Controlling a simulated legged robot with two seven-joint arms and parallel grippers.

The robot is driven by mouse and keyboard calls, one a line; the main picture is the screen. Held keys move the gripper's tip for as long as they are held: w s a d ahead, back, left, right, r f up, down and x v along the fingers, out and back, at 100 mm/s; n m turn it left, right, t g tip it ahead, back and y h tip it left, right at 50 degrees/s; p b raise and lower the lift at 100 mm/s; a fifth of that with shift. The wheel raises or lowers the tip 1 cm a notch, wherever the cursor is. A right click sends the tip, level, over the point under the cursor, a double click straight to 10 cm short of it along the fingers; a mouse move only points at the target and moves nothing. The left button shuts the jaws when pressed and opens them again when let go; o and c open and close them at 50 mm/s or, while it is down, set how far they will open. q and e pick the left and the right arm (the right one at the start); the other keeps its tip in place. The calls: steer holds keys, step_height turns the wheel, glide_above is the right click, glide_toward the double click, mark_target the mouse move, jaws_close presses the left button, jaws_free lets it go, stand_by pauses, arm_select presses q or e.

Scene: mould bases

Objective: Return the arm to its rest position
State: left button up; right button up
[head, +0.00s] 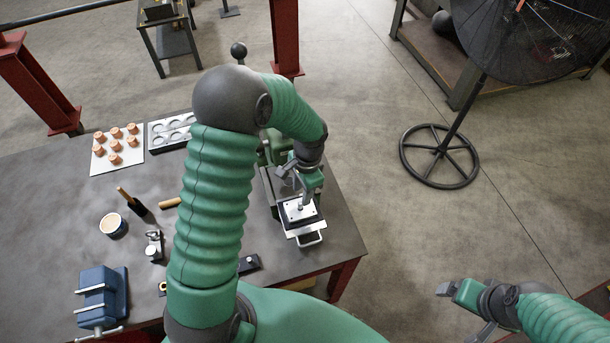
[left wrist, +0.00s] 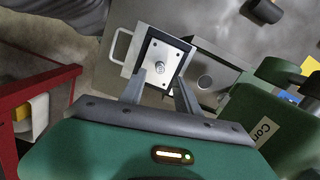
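My left gripper (head: 293,187) is above the right end of the table, over a small press-like station. In the left wrist view its two fingers (left wrist: 160,80) are apart, with nothing gripped between them. Beyond the fingertips is a white square plate (left wrist: 157,57) with a round metal piece at its middle and dark spots near its corners. The plate also shows in the head view (head: 291,213), on a tray with a handle (head: 310,239). My right gripper (head: 464,309) is at the lower right, off the table, with its fingers apart and empty.
The table (head: 60,195) also holds a white board (head: 103,165) with several orange pieces, a grey tray with round hollows (head: 157,144), a cup (head: 113,225) and a blue vise (head: 102,296). A fan stand (head: 440,150) stands on the open floor at right.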

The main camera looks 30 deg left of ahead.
arm_select(q)
step_height(320, 180, up, 12)
steer(key=w+b, duration=0.1)
steer(key=b, duration=0.1)
steer(key=s+d+f+n+t+b, duration=0.1)
steer(key=s+d+f+n+b, duration=0.2)
steer(key=f, duration=0.6)
steer(key=s+d+f+n+t+b, duration=0.2)
steer(key=s+d+f+n+b, duration=0.1)
steer(key=s+f+b, duration=0.4)
step_height(320, 180, down, 2)
steer(key=d+b, duration=0.1)
steer(key=b, duration=0.2)
steer(key=shift+s+t+h, duration=0.3)
steer(key=shift+s, duration=0.1)
steer(key=shift+s, duration=0.1)
